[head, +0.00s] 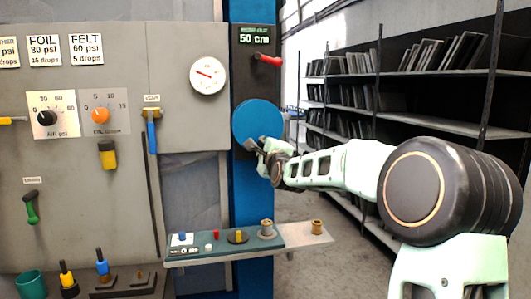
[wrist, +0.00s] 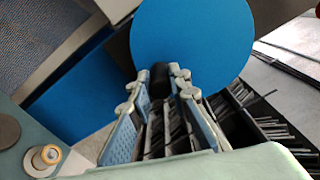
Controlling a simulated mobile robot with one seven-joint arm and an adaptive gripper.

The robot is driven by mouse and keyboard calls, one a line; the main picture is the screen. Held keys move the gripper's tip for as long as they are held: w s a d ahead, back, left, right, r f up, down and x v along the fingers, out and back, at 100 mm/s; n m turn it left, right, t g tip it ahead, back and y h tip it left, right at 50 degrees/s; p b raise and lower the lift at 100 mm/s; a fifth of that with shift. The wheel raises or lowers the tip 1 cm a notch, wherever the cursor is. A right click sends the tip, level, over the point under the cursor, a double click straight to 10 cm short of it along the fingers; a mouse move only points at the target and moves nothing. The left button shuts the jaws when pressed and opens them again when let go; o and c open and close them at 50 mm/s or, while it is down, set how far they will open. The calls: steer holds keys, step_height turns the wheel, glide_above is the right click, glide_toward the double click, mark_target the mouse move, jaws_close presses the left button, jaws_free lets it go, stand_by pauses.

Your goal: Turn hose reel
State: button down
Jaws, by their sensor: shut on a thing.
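The hose reel looks to be the round blue disc (head: 257,119) on the dark panel of the blue column, under a "50 cm" sign. It fills the top of the wrist view (wrist: 195,40). My gripper (head: 257,147) is at the disc's lower edge. In the wrist view, my gripper (wrist: 160,80) has its two fingers on either side of a dark knob (wrist: 159,82) in front of the disc, and is shut on it. The fingers hide part of the knob, and how it joins the disc cannot be seen.
A red-handled lever (head: 267,60) sticks out above the disc. A round gauge (head: 208,75) is on the grey cabinet to the left. Below my arm, a narrow shelf (head: 318,233) holds small parts. Dark racks (head: 430,122) stand at right.

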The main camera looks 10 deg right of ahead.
steer(key=shift+a+m, duration=0.2)
steer(key=shift+m, duration=0.2)
steer(key=c, duration=1.8)
jaws_free()
steer(key=shift+s, duration=0.1)
steer(key=s, duration=1.1)
steer(key=shift+s+d, duration=0.2)
steer(key=shift+s, duration=0.2)
